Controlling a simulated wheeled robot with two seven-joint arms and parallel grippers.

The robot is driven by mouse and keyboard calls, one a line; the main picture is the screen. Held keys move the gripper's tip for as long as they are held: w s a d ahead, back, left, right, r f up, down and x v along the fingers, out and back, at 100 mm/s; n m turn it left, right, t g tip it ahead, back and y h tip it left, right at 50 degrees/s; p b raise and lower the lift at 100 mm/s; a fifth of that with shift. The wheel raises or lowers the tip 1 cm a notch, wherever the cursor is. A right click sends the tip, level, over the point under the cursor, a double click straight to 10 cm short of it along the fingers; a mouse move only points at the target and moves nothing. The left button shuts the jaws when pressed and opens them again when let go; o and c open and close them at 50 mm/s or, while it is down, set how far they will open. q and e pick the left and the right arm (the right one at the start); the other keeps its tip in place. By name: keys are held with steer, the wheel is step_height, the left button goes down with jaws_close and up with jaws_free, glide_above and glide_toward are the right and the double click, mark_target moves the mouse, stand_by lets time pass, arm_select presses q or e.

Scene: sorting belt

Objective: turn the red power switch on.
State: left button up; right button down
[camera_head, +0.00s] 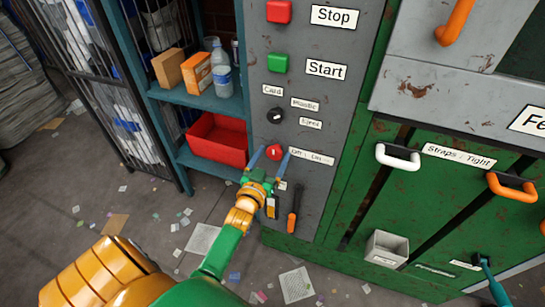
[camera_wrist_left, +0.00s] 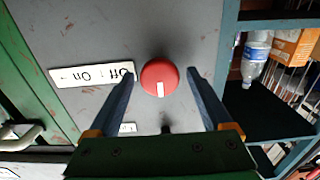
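The red power switch (camera_head: 274,152) is a round knob on the grey control panel, left of an "Off : On" label (camera_head: 311,157). In the left wrist view the red knob (camera_wrist_left: 160,77) shows a white mark pointing to the picture's bottom, and the label (camera_wrist_left: 92,75) appears upside down. My left gripper (camera_head: 270,156) is open in front of the panel. Its two blue fingers (camera_wrist_left: 161,74) stand on either side of the knob, with a visible gap on each side. Whether the fingertips reach the panel, I cannot tell. My right gripper is not in view.
Above the knob are a black selector (camera_head: 276,116), a green Start button (camera_head: 278,62) and a red Stop button (camera_head: 279,11). An orange-handled tool (camera_head: 293,208) hangs below right. A shelf with a bottle (camera_head: 221,72) and red bin (camera_head: 217,139) stands left.

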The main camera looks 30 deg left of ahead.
arm_select(q)
steer(key=c, duration=1.1)
steer(key=shift+c, duration=0.2)
steer(key=shift+m, duration=0.3)
steer(key=m, duration=0.3)
steer(key=shift+m, duration=0.4)
steer(key=m, duration=0.4)
steer(key=shift+f+m, duration=0.1)
steer(key=shift+m, duration=0.2)
steer(key=m, duration=0.4)
steer(key=shift+b, duration=0.35)
steer(key=shift+m+b, duration=0.45)
steer(key=shift+m, duration=2.05)
